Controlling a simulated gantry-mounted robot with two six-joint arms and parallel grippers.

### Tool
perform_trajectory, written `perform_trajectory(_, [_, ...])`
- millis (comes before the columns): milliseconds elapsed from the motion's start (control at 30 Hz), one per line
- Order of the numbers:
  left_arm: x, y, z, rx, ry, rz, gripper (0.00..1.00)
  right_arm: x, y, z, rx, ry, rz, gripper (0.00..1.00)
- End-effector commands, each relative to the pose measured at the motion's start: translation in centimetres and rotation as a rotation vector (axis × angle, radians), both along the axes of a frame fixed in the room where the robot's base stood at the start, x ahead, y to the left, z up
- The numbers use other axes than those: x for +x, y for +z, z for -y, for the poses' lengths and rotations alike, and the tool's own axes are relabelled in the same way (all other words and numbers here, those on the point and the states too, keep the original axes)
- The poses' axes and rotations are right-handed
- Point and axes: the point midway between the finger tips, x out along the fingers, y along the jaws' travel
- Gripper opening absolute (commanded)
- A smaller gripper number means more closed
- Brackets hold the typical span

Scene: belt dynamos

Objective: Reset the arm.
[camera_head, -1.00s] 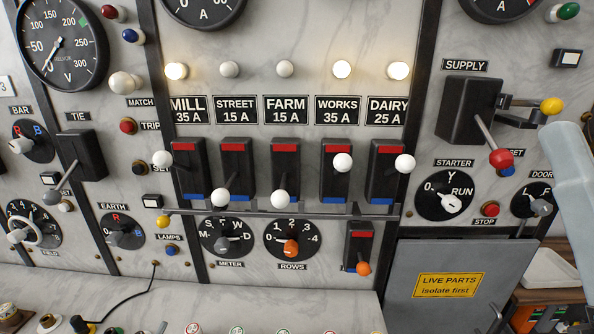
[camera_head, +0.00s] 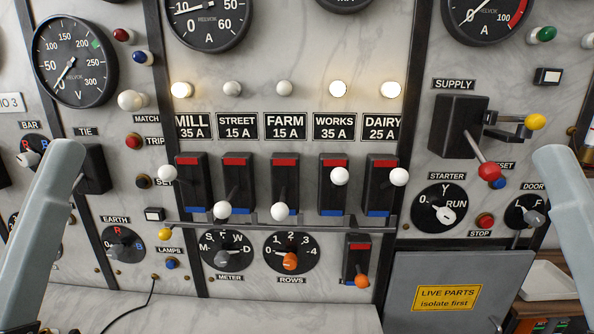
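A grey-blue link of my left arm stands slanted at the left edge, in front of the panel. A similar link of my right arm stands at the right edge. Neither gripper shows, so their fingers cannot be judged. On the panel, the SUPPLY switch (camera_head: 458,126) has a lever with a red ball (camera_head: 490,172) hanging low and a side arm with a yellow ball (camera_head: 535,122). The red ball partly covers a RESET label (camera_head: 505,166); a blue button (camera_head: 501,183) is below it.
MILL (camera_head: 167,172), WORKS (camera_head: 340,176) and DAIRY (camera_head: 399,177) knobs are up, their lamps lit. STREET (camera_head: 222,209) and FARM (camera_head: 279,211) knobs are down, lamps unlit. A horizontal bar (camera_head: 290,224) runs below. A grey LIVE PARTS door (camera_head: 400,297) is lower right.

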Motion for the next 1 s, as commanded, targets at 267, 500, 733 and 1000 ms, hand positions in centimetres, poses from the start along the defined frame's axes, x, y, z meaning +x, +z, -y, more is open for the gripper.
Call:
perform_trajectory(267, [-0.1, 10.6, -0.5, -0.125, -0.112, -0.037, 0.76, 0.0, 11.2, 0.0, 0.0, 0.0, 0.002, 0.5])
perform_trajectory(500, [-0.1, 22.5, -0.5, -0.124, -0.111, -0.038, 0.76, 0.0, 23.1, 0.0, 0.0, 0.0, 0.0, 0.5])
perform_trajectory(733, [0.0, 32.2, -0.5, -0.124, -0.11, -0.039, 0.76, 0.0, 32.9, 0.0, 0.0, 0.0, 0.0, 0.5])
perform_trajectory(1000, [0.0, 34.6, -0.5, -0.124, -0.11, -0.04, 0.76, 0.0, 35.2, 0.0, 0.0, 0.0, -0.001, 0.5])
